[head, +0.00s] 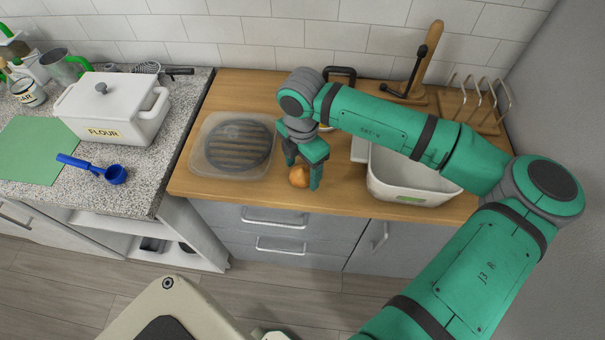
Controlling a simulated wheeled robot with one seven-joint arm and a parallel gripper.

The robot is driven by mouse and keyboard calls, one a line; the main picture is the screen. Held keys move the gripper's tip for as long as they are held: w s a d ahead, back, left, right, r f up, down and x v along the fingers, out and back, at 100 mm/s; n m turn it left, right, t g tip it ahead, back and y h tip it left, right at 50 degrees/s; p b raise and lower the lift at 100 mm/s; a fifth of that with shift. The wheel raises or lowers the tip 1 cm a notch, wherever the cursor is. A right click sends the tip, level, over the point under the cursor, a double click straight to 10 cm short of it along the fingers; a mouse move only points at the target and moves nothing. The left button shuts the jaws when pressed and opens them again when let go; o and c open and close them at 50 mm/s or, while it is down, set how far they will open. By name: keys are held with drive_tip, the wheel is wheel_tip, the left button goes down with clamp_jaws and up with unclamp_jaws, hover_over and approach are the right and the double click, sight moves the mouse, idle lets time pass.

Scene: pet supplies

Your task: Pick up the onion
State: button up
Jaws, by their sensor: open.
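The onion (299,176) is small, round and orange-brown. It sits on the wooden counter near its front edge. My gripper (303,177) points down over it from above, with its fingers apart. One finger shows at the left of the onion and the other at its right, in front. The onion appears to lie between the fingertips, partly hidden by them. I cannot tell whether either finger touches it.
A clear container with a dark striped round piece (237,142) stands left of my gripper. A white basin (405,182) is at the right, partly under my arm. A wire rack (478,105) stands behind. A white flour box (112,108) and blue scoop (115,174) are on the speckled counter.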

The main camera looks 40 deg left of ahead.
drive_tip(key=shift+s+a+f, duration=0.1)
drive_tip(key=shift+s+f, duration=0.05)
drive_tip(key=shift+f, duration=0.35)
drive_tip(key=c, duration=1.2)
drive_tip(key=shift+r, duration=0.15)
